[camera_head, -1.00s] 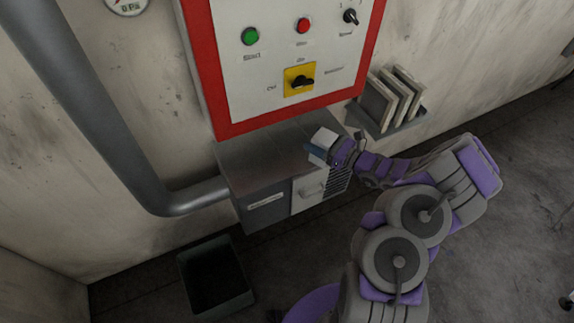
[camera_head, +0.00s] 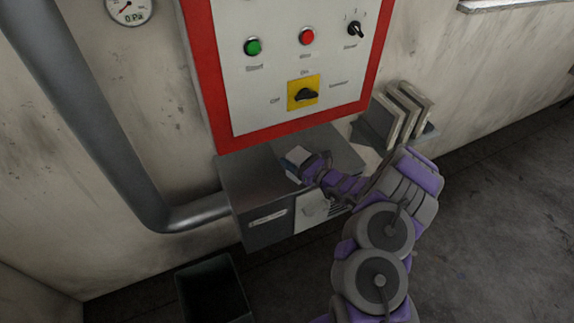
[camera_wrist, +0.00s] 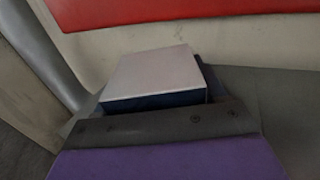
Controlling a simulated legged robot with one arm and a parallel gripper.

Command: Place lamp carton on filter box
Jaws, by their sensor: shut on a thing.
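The lamp carton, a small box with a pale top and dark blue sides (camera_head: 297,156), is held in my gripper (camera_head: 305,168). The carton (camera_wrist: 152,75) also shows in the wrist view, with the dark jaw of my gripper (camera_wrist: 165,121) in front of it. My gripper is shut on the carton. The filter box (camera_head: 250,170) is the grey metal box under the red-framed panel, with a flat top. The carton appears over the middle of that top; whether it touches the top I cannot tell. The far jaw is mostly hidden.
The red-framed control panel (camera_head: 290,80) rises behind the filter box. A grey pipe (camera_head: 110,150) runs into its left side. A shelf with several filter panels (camera_head: 405,112) is on the wall at right. An open dark bin (camera_head: 215,290) stands on the floor below.

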